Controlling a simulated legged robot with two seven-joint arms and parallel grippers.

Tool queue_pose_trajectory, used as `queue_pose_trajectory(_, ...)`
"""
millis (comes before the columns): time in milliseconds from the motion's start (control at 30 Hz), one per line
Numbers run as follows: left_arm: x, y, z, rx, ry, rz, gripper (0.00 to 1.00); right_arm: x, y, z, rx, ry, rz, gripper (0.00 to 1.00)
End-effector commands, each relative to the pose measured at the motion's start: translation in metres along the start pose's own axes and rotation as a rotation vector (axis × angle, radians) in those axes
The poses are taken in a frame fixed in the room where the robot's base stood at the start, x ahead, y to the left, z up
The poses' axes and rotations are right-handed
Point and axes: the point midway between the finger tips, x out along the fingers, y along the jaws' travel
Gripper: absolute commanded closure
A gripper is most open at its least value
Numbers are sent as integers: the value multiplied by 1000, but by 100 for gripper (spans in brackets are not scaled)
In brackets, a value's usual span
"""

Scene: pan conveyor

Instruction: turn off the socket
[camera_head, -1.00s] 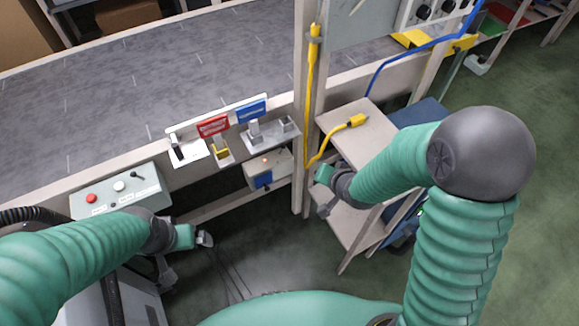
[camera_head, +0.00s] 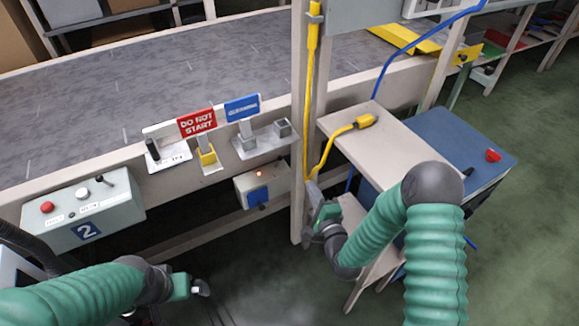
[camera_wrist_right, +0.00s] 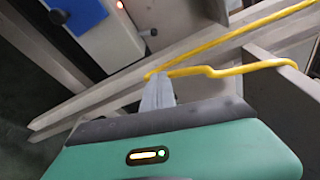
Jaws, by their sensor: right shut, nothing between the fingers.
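The socket is a pale grey box (camera_head: 250,184) with a lit orange light (camera_head: 259,173) and a blue part on its front, mounted under the conveyor's side rail. In the right wrist view the box (camera_wrist_right: 125,42) is at the top, with the light and the blue part (camera_wrist_right: 85,15) partly cut off by the frame edge. My right gripper (camera_head: 311,188) is shut and empty, to the right of the box and apart from it, by the upright post. Its fingers (camera_wrist_right: 157,95) point towards the box. My left gripper (camera_head: 203,287) is low at the left, away from the socket; its jaw state is unclear.
A yellow cable (camera_head: 334,142) runs down the post (camera_head: 298,110) and over the pale shelf (camera_head: 385,145); in the wrist view it crosses just beyond my fingers. A control box (camera_head: 85,210) with buttons is at the left. Signs reading "DO NOT START" (camera_head: 197,123) and blue stand above.

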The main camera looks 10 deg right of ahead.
Motion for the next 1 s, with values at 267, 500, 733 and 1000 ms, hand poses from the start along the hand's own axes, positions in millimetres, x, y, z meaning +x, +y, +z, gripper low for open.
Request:
queue_pose_trajectory(267, 14, 0, 3, 0, 0, 0, 0, 36, 3, 0, -4, -2, -4, 100)
queue_pose_trajectory(500, 32, 0, 8, 0, -1, 0, 0, 89, 4, 0, -4, -1, -3, 100)
queue_pose_trajectory(733, 44, 0, 10, 0, -1, 0, 0, 107, 2, 28, -3, -3, 0, 100)
queue_pose_trajectory(1000, 45, 0, 11, 0, 0, 0, 0, 110, 0, 39, -3, 0, 1, 100)
